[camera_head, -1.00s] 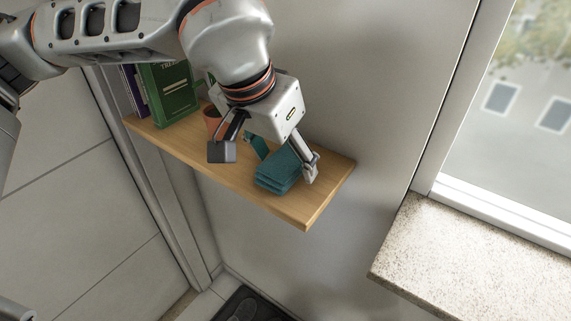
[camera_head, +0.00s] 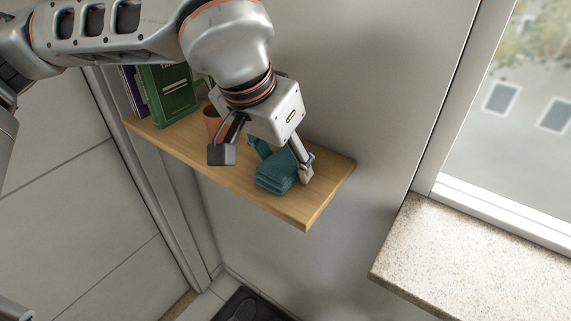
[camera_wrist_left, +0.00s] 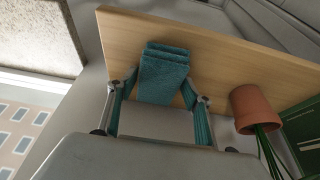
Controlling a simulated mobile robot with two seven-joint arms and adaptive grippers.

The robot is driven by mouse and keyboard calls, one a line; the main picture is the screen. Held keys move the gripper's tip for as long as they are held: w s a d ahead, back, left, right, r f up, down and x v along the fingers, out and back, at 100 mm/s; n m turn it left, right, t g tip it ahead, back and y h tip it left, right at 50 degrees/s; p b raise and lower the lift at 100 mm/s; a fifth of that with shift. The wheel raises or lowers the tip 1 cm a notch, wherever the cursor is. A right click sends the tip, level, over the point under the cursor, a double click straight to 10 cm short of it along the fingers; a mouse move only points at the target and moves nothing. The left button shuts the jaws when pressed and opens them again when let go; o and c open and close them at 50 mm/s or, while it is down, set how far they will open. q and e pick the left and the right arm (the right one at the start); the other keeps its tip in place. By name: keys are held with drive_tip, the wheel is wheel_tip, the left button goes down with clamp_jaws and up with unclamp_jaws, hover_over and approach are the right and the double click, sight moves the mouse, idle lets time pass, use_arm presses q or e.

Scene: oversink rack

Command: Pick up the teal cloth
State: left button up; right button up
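The teal cloth (camera_head: 276,172) is folded into a small layered stack on the wooden shelf (camera_head: 325,185), near its front edge. It also shows in the left wrist view (camera_wrist_left: 162,72). My left gripper (camera_head: 280,165) reaches down over the cloth, with one finger on each side of it. In the left wrist view the fingertips (camera_wrist_left: 160,84) lie close against the cloth's two sides. Whether both press on it I cannot tell. The cloth still rests on the shelf. My right gripper is not in view.
A terracotta pot (camera_head: 211,122) with a green plant stands left of the cloth, close to my gripper. Green and purple books (camera_head: 168,97) stand at the shelf's left end. The shelf's right end is clear. A speckled stone ledge (camera_head: 480,262) lies right, below the window.

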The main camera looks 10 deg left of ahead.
sight(283, 162)
use_arm(q)
drive_tip(key=c, duration=0.5)
drive_tip(key=shift+o, duration=0.2)
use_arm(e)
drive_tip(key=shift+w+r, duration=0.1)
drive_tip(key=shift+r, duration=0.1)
